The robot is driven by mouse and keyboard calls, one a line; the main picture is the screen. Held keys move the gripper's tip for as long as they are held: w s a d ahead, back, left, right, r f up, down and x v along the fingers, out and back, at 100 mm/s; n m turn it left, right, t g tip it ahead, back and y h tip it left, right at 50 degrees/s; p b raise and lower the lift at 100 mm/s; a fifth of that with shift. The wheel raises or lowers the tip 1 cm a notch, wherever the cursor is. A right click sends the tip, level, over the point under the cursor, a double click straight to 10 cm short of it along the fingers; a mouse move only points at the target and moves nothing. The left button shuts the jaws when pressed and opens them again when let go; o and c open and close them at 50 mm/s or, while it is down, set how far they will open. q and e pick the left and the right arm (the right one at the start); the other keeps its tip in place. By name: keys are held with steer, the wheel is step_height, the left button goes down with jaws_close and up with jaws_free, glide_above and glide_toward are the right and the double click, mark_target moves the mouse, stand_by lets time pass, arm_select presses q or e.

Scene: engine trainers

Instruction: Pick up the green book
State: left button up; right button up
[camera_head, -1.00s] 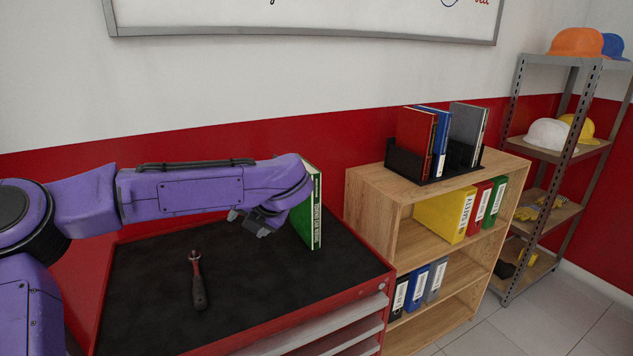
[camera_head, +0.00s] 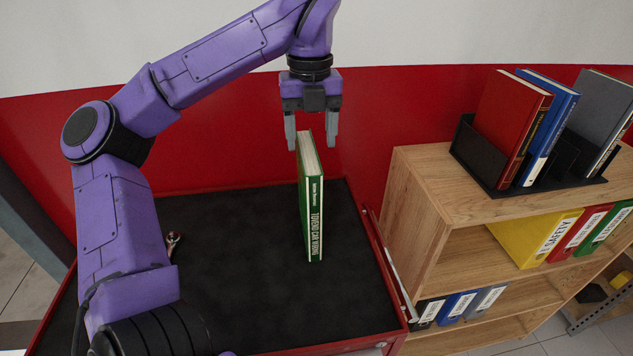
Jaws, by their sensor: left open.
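The green book (camera_head: 311,212) stands upright on the black top of the red tool cart (camera_head: 262,318), its spine with white lettering toward me. My left gripper (camera_head: 311,143) points down from above with its two grey fingers apart. The fingertips are at about the height of the book's top edge, one on each side of it in the picture. I cannot tell whether they touch the book. My right gripper is not in view.
A wooden shelf (camera_head: 424,200) stands right of the cart. On it is a black holder (camera_head: 478,150) with a red book (camera_head: 508,125), a blue book (camera_head: 550,125) and a grey book (camera_head: 598,110). A tool (camera_head: 173,239) lies partly behind my left arm.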

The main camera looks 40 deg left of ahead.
mark_target(310, 149)
arm_select(q)
steer(key=shift+s+f, duration=0.4)
steer(key=shift+f, duration=0.05)
steer(key=shift+s+a+f, duration=0.1)
steer(key=shift+s+f, duration=0.05)
steer(key=shift+f, duration=0.2)
steer(key=f, duration=0.2)
steer(key=w+f+p, duration=0.1)
steer(key=f, duration=0.1)
steer(key=shift+f+p, duration=0.3)
steer(key=shift+a+f, duration=0.15)
steer(key=shift+f, duration=0.1)
steer(key=shift+s, duration=0.3)
jaws_close()
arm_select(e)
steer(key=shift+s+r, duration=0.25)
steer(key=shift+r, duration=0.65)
arm_select(q)
steer(key=shift+w+r, duration=0.1)
